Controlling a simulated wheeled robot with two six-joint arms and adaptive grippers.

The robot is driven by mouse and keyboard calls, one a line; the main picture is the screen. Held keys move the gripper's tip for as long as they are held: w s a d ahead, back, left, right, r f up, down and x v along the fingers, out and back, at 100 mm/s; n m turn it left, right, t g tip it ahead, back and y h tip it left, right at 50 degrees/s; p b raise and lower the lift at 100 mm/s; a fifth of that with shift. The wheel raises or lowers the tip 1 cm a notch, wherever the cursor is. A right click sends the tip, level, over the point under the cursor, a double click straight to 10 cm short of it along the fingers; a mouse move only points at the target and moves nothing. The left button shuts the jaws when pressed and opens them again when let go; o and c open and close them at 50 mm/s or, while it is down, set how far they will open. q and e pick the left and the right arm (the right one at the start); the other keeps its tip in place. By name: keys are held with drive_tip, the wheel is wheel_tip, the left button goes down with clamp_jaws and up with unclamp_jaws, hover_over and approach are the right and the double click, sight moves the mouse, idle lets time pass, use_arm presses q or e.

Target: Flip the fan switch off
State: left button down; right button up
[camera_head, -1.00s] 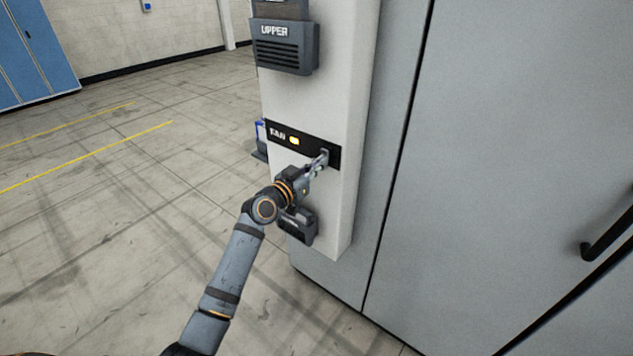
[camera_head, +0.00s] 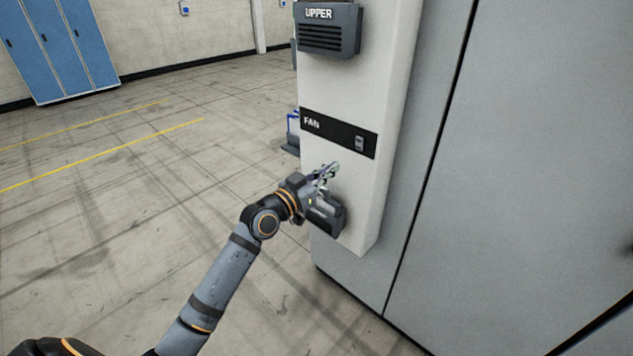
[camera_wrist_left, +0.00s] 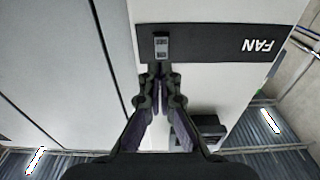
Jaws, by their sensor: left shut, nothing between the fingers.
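The fan switch (camera_head: 359,143) is a small grey rocker at the right end of a black strip labelled FAN (camera_head: 328,128) on the pale column. No lamp glows on the strip. The switch also shows in the left wrist view (camera_wrist_left: 161,46), just beyond the fingertips. My left gripper (camera_head: 334,168) is shut and empty, below the strip and apart from the switch in the head view. Its fingertips (camera_wrist_left: 158,68) meet in the left wrist view. My right gripper is not in view.
A grey vented box marked UPPER (camera_head: 328,30) juts from the column above the strip. A similar dark box (camera_head: 326,215) sits below, partly behind my gripper. A large grey cabinet (camera_head: 520,150) stands to the right. The floor on the left is open.

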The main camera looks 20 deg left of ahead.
use_arm(q)
drive_tip(key=s+a+f+n+g+y+p, duration=0.15)
drive_tip(key=s+a+f, duration=0.25)
drive_tip(key=f, duration=0.9)
drive_tip(key=s+a+f+n+g+y, duration=0.1)
drive_tip(key=s+a+f+g+y, duration=0.3)
drive_tip(key=f, duration=1)
drive_tip(key=s+a+f+n+g+y, duration=0.15)
drive_tip(key=s+a+f, duration=0.3)
drive_tip(key=f, duration=0.85)
drive_tip(key=s+f+g+p, duration=0.1)
drive_tip(key=s+f+g, duration=0.4)
drive_tip(key=s+f, duration=1.05)
drive_tip(key=s+d+f+g, duration=0.1)
drive_tip(key=s+d+f, duration=0.1)
drive_tip(key=s, duration=0.6)
drive_tip(key=s+d+f+g, duration=0.2)
drive_tip(key=s+f, duration=0.2)
drive_tip(key=s, duration=0.4)
drive_tip(key=s+d+f+g, duration=0.1)
drive_tip(key=s+f, duration=0.3)
drive_tip(key=s, duration=0.4)
drive_tip(key=shift+s+d+g+p, duration=0.3)
drive_tip(key=shift+d+g, duration=0.1)
drive_tip(key=shift+d, duration=0.25)
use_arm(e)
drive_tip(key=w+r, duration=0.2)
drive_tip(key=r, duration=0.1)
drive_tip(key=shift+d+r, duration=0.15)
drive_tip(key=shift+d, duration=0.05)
